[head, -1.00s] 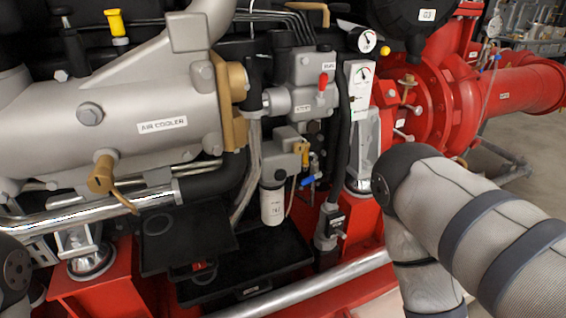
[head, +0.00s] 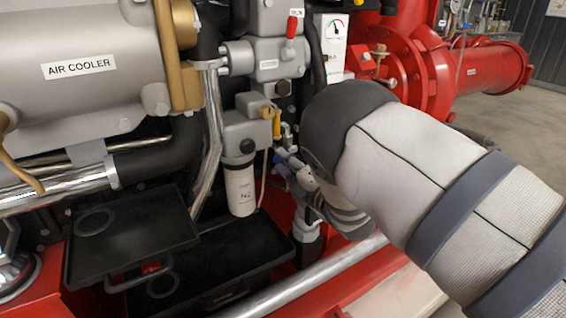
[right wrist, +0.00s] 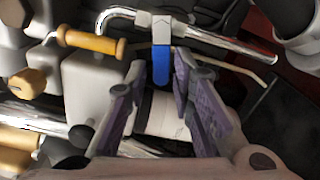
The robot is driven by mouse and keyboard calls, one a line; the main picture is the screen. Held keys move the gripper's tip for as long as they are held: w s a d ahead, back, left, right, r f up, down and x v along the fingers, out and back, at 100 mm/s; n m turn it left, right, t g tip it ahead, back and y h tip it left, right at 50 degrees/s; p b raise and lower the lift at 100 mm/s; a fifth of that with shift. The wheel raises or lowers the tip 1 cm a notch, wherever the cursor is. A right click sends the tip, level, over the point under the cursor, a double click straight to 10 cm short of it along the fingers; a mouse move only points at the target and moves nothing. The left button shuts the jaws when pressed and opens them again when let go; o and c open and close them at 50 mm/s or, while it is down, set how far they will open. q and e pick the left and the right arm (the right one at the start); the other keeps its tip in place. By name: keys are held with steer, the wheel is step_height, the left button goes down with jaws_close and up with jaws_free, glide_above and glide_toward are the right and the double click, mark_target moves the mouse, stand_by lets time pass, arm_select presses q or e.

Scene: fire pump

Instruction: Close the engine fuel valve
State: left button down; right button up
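A small valve with a flat blue handle (right wrist: 160,68) sits on a silver pipe (right wrist: 190,28) in the right wrist view. No label on it is readable. My right gripper (right wrist: 157,82) is open, and the blue handle lies between its two purple-grey fingers near the tips. I cannot tell whether a finger touches it. In the head view the right gripper (head: 285,162) is beside the white filter (head: 240,190), mostly hidden behind my right forearm, and the blue handle cannot be clearly made out. My left gripper is not in view.
A yellow handle (head: 276,122) on the grey filter housing is close to the right gripper; it also shows in the right wrist view (right wrist: 92,42). A red lever (head: 290,30) is above. Black trays (head: 130,250) and a silver rail (head: 310,275) lie below.

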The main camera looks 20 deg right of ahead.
steer(key=shift+w+a, duration=0.1)
steer(key=shift+w, duration=0.7)
steer(key=shift+c, duration=0.4)
jaws_close()
steer(key=m+p, duration=0.1)
steer(key=r+m+p, duration=0.1)
steer(key=m, duration=0.1)
steer(key=shift+a, duration=0.1)
steer(key=shift+o, duration=0.4)
jaws_free()
